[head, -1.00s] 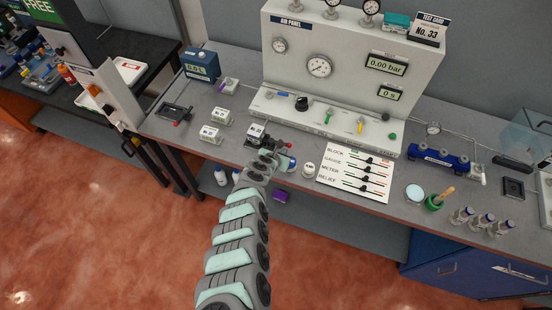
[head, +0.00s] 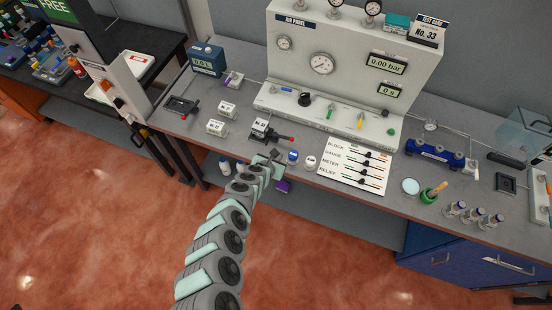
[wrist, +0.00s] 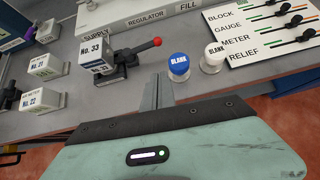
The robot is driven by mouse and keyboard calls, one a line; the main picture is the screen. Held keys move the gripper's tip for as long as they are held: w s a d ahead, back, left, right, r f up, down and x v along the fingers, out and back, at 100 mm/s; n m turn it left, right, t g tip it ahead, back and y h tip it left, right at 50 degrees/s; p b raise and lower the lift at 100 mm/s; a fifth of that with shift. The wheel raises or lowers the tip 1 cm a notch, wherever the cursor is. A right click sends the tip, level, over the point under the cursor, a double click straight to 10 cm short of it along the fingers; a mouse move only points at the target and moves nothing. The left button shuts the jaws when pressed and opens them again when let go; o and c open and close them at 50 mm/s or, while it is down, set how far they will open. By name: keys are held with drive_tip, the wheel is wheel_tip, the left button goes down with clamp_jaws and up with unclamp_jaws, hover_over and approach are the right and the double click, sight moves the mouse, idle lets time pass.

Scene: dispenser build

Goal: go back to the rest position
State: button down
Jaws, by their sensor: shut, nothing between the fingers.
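My gripper (head: 274,158) is at the front edge of the bench, in front of the No. 33 block and the blue-topped blank. In the wrist view its narrow fingers (wrist: 158,90) are together with nothing between them. The white No. 33 block (wrist: 95,52) sits in a dark clamp with a red-tipped lever (wrist: 143,46), just beyond and left of the fingers. The clamp with its block also shows in the head view (head: 264,130). The gripper appears apart from both. No rest position is marked in the frames.
A blue blank (wrist: 179,66) and a white blank (wrist: 213,58) stand right of the fingers. Blocks No. 22 (wrist: 42,101) and another (wrist: 46,67) stand left. The lever card (head: 352,166) and air panel (head: 325,88) lie beyond. Open floor (head: 110,220) lies in front.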

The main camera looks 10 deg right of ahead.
drive_tip(key=shift+v, duration=1.3)
